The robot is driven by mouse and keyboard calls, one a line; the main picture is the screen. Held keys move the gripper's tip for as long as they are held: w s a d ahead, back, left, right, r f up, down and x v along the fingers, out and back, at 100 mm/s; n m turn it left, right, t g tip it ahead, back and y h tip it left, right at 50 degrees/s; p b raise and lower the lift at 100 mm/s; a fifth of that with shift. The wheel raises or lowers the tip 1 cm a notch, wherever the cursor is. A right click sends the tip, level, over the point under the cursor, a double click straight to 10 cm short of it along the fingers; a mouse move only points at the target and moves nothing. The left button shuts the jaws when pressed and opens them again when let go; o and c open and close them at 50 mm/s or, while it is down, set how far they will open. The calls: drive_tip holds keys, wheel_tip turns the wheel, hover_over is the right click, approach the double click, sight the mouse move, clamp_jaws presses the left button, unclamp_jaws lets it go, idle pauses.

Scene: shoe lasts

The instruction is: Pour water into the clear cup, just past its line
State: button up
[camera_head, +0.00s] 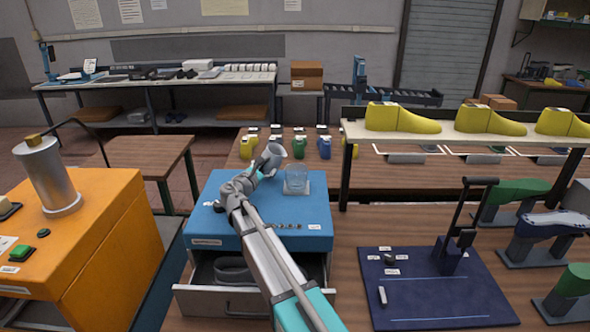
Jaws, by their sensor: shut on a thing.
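The clear cup (297,179) stands upright on a small pale square pad on top of the blue cabinet (305,236). My gripper (257,172) is shut on a grey jug (274,154), to the left of the cup. The jug is held above the cabinet top and looks tilted, its wide end up and toward the cup. I see no stream of water. The cup's line and water level are too small to make out. My wrist hides part of the jug.
An open drawer (198,299) juts from the cabinet's front. Coloured bottles (325,147) stand behind the cup. A shelf (460,138) with yellow shoe lasts (402,117) is at right. An orange machine (112,240) stands at left, and a navy board (435,290) lies at front right.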

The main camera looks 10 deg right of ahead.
sight(271, 154)
drive_tip(key=shift+s+d+m, duration=0.15)
drive_tip(key=shift+m, duration=1.15)
drive_tip(key=r+p, duration=0.2)
drive_tip(key=d+r+p, duration=0.1)
drive_tip(key=r+p, duration=0.1)
drive_tip(key=shift+s+r, duration=0.1)
drive_tip(key=shift+s, duration=0.25)
drive_tip(key=shift+f+m+b, duration=0.3)
drive_tip(key=shift+f+b, duration=0.25)
drive_tip(key=shift+f, duration=0.05)
drive_tip(key=shift+a+f+m, duration=0.1)
drive_tip(key=shift+m, duration=0.2)
drive_tip(key=shift+w+a+r+m+p, duration=0.15)
drive_tip(key=shift+r+m+p, duration=0.25)
drive_tip(key=shift+m, duration=0.7)
drive_tip(key=shift+f+m, duration=0.1)
drive_tip(key=shift+m, duration=0.2)
drive_tip(key=shift+f+m+b, duration=0.15)
drive_tip(key=shift+m+b, duration=0.15)
drive_tip(key=shift+m, duration=0.2)
drive_tip(key=shift+r+m+p, duration=0.55)
drive_tip(key=shift+m, duration=0.35)
drive_tip(key=shift+s+d+r+m+p, duration=0.4)
drive_tip(key=shift+d+r+m, duration=0.1)
drive_tip(key=shift+m, duration=0.2)
